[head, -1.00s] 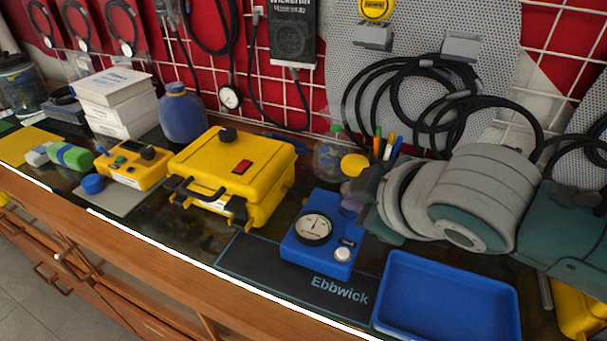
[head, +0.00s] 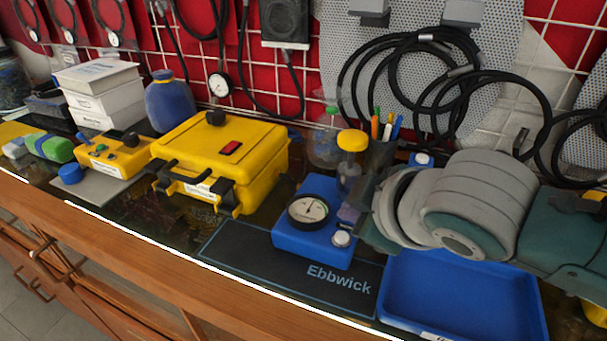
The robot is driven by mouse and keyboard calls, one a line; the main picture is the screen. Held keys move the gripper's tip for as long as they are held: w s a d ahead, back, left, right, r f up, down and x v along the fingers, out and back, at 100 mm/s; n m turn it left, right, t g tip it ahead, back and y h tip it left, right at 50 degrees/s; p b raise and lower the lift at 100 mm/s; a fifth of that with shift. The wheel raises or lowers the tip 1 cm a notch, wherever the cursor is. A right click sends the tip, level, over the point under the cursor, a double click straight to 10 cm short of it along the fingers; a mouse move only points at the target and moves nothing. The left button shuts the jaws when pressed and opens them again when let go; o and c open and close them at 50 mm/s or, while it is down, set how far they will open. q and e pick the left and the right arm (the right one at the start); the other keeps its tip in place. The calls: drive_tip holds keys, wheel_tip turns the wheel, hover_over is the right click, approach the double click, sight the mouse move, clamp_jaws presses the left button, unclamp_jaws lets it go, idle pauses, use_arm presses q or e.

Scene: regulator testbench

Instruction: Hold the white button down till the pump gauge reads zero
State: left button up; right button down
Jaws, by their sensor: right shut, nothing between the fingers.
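A blue pump box (head: 322,196) stands on the black Ebbwick mat. Its round gauge (head: 308,211) has a white dial; the needle is too small to read surely. The white button (head: 341,239) is on the box's front right corner and nothing covers it. My right gripper (head: 368,230) is shut and empty, just right of the pump box, mostly hidden by my grey wrist. I cannot tell whether it touches the box. My left gripper is not in view.
A blue tray (head: 462,300) lies below my right arm. A pen cup (head: 378,160) and a yellow-capped jar (head: 352,141) stand behind the pump. A yellow case (head: 215,165) is to its left. Another white button (head: 423,159) shows behind my wrist. The mat's front is clear.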

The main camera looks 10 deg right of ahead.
drive_tip(key=shift+f+b, duration=0.35)
drive_tip(key=shift+f, duration=0.65)
idle(1.2)
drive_tip(key=shift+f, duration=0.4)
drive_tip(key=shift+f+b, duration=0.5)
idle(0.6)
idle(1.0)
idle(0.9)
idle(0.4)
drive_tip(key=shift+r+p, duration=0.9)
drive_tip(key=shift+p, duration=0.2)
